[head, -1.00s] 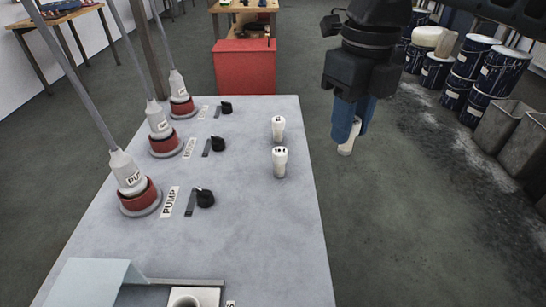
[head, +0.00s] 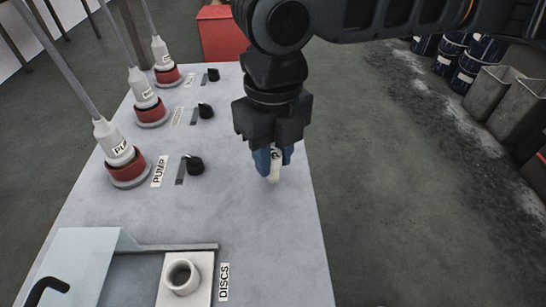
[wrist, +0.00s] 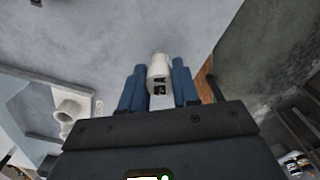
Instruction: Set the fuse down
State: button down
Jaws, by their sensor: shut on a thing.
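My gripper (head: 272,158) has blue fingers and is shut on a white fuse (head: 274,174). In the head view it hangs over the right side of the grey bench top (head: 235,215), with the fuse's lower end pointing down at the surface. In the wrist view the fuse (wrist: 159,68), with dark markings, sits between the two blue fingers. I cannot tell whether its lower end touches the bench. The two other white fuses seen earlier on the bench are hidden behind my gripper now.
Three red-based sockets with white plugs, the nearest plug (head: 114,142), line the left side, beside black knobs (head: 194,165). A white ring holder (head: 182,277) labelled DISCS and a pale raised cover (head: 85,250) are at the front. Bare bench lies between.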

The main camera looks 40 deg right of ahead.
aim_at(273, 153)
jog(key=shift+f, duration=0.55)
jog(key=shift+f, duration=0.1)
jog(key=c, duration=0.8)
grip_release()
notch_tip(273, 153, up, 12)
jog(key=shift+r+p, duration=0.15)
jog(key=shift+p, duration=0.6)
